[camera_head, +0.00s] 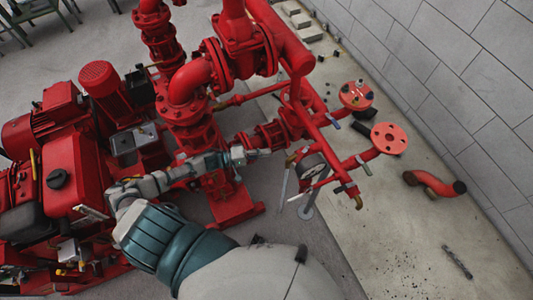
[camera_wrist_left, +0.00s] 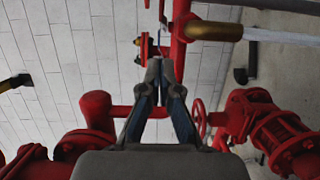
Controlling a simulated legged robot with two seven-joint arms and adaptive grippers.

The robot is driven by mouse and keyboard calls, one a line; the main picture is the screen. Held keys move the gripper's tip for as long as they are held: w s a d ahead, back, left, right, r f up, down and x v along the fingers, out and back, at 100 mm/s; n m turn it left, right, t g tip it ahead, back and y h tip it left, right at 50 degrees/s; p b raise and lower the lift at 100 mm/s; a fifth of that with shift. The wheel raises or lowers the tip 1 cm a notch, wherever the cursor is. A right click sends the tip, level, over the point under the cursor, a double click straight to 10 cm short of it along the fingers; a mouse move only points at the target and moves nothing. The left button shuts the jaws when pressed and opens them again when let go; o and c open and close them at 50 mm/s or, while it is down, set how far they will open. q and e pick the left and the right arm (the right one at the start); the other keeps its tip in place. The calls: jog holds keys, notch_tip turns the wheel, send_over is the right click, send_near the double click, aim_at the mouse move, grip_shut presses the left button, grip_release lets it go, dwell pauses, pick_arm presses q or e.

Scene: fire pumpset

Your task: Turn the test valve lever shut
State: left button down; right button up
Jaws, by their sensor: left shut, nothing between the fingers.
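My left gripper (camera_head: 264,154) reaches in at the middle of the head view, close to the left side of the red pipe manifold. In the left wrist view its two fingers (camera_wrist_left: 166,68) meet at the tips, with nothing held between them. A brass fitting (camera_wrist_left: 210,30) shows just above and to the right of the fingertips, with a pale grey bar (camera_wrist_left: 280,36) beyond it. In the head view a thin silver bar (camera_head: 285,185) hangs near the manifold, just right of the gripper. I cannot tell for certain which part is the test valve lever. My right gripper is not in view.
Red pipes and flanges (camera_head: 187,85) crowd the space above my left forearm. A round gauge (camera_head: 312,165) and a flanged outlet (camera_head: 389,138) stand to the right. A red motor (camera_head: 100,85) is at left. A loose red elbow pipe (camera_head: 432,183) lies on open floor.

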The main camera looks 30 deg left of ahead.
aim_at(288, 159)
pick_arm(q)
jog(key=x, duration=0.2)
jog(key=s+x, duration=0.1)
jog(key=x, duration=0.2)
jog(key=d+x, duration=0.1)
jog(key=x, duration=0.2)
jog(key=shift+s+d+p, duration=0.2)
jog(key=shift+s+p, duration=0.05)
jog(key=shift+p, duration=0.05)
jog(key=shift+d, duration=0.35)
jog(key=shift+d+f, duration=0.1)
jog(key=shift+d, duration=0.05)
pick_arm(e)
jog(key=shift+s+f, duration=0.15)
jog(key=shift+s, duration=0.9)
